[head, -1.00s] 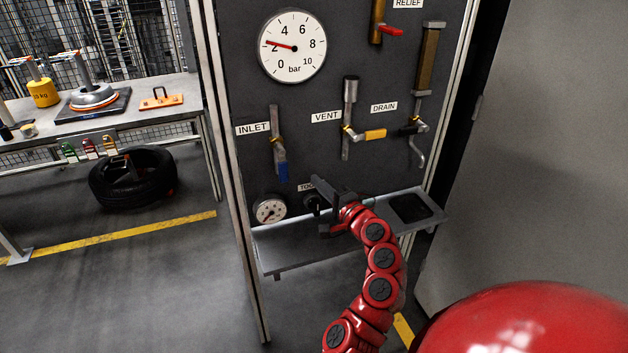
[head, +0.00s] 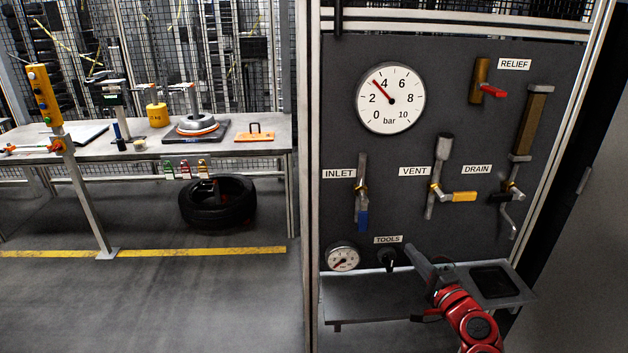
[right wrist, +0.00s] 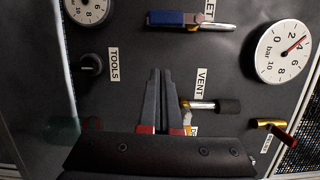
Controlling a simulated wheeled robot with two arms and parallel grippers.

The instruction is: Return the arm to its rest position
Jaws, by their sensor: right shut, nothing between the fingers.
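My right arm (head: 474,320) comes in from the bottom right of the head view in front of the valve panel. Its gripper (head: 422,262) is above the shelf, just right of the black TOOLS knob. In the right wrist view the two fingers (right wrist: 160,74) are together with nothing between them. They point at the panel between the TOOLS label and the VENT valve (right wrist: 200,105). My left gripper is not in view.
The panel carries a large gauge (head: 390,98) reading between 2 and 4, the INLET valve (head: 361,195), DRAIN valve (head: 510,195) and RELIEF valve (head: 482,85). A metal shelf (head: 375,300) juts out below.

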